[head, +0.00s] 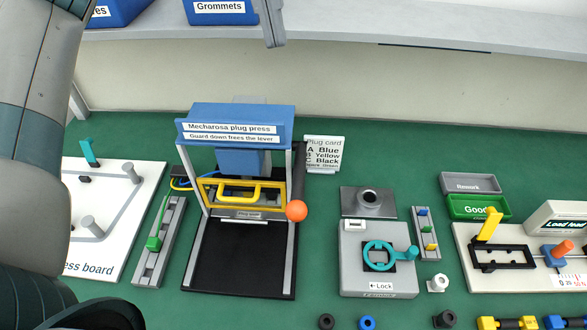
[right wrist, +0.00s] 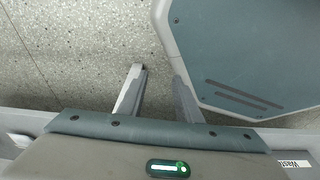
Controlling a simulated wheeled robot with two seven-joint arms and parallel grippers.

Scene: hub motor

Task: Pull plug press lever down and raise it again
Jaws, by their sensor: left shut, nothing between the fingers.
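The blue-topped plug press (head: 236,123) stands upright on the green mat in the head view. Its yellow guard (head: 240,193) with a loop handle spans the front at mid-height. The lever's orange ball knob (head: 296,210) sits at the press's right side, level with the guard's lower edge; most of the lever arm is hard to make out. My left arm comes in from the left, and my left gripper (head: 104,315) shows only partly at the bottom left, shut and away from the press. My right gripper (right wrist: 160,75) is open and empty above the speckled floor.
A white board (head: 140,215) and a grey rail with a green slider (head: 153,243) lie left of the press. A plug card (head: 324,153) and grey lock fixture (head: 377,282) stand right. Blue bins (head: 220,10) sit on the shelf behind. The mat before the knob looks clear.

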